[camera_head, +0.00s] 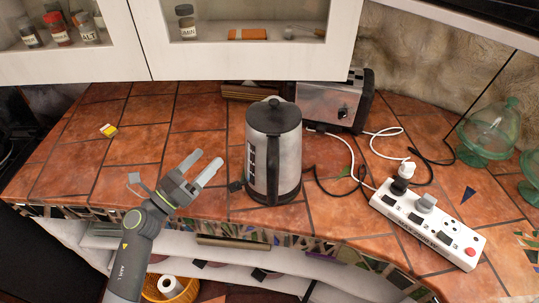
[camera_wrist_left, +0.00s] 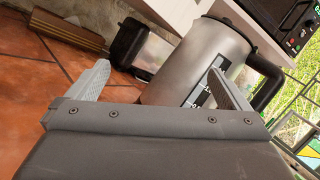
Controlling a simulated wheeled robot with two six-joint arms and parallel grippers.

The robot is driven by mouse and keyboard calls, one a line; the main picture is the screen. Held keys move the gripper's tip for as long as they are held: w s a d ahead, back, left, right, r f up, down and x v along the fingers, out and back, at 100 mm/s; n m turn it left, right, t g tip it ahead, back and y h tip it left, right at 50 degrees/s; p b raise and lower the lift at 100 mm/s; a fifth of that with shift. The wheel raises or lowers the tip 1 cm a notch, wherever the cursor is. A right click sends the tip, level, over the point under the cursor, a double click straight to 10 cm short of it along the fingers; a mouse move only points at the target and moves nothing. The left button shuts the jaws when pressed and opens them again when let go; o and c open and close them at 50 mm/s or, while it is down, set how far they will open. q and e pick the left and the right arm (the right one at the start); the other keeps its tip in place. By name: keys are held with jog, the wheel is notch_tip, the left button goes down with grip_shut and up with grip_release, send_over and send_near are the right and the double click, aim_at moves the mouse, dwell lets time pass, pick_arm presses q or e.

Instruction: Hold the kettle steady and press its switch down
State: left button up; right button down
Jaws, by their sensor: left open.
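The kettle (camera_head: 287,150) stands upright on the tiled counter, silver with a black lid, base and dark handle. A dark gauge strip with light marks runs down its left side. A small dark tab (camera_head: 235,186) shows beside its base on the left; I cannot tell if it is the switch. My left gripper (camera_head: 209,160) is open and empty, left of the kettle and apart from it. In the left wrist view the kettle (camera_wrist_left: 210,52) shows beyond the open fingers, with its dark handle (camera_wrist_left: 268,88) at right. My right gripper is not in view.
A toaster (camera_head: 318,98) stands behind the kettle. A white power strip (camera_head: 425,222) with plugs and cables lies to the right. Green glass vessels (camera_head: 487,135) stand at far right. A cabinet (camera_head: 240,62) overhangs the back. The counter left of the kettle is mostly clear.

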aim_at(230, 189)
pick_arm(q)
jog(key=d+f+m+g+h, duration=0.1)
jog(key=d+f+m+g, duration=0.1)
jog(key=m+g, duration=0.1)
jog(key=s+d+f+m+g+h, duration=0.1)
jog(key=d+f+m+g, duration=0.1)
jog(key=m+g, duration=0.1)
jog(key=s+d+f+m+g, duration=0.1)
jog(key=d+f+m+g, duration=0.1)
jog(key=m+g, duration=0.2)
jog(key=shift+s+f+m+h, duration=0.15)
jog(key=shift+m+h, duration=0.25)
jog(key=shift+m, duration=0.4)
jog(key=shift+s+d+f+m+g, duration=0.15)
jog(key=shift+f+m+g, duration=0.15)
jog(key=shift+m+g, duration=0.15)
jog(key=x, duration=0.6)
jog(key=shift+p, duration=0.35)
jog(key=shift+b+x, duration=0.7)
jog(key=shift+x, duration=1.25)
jog(key=shift+f, duration=0.1)
jog(key=shift+c, duration=0.4)
jog(key=c, duration=1.8)
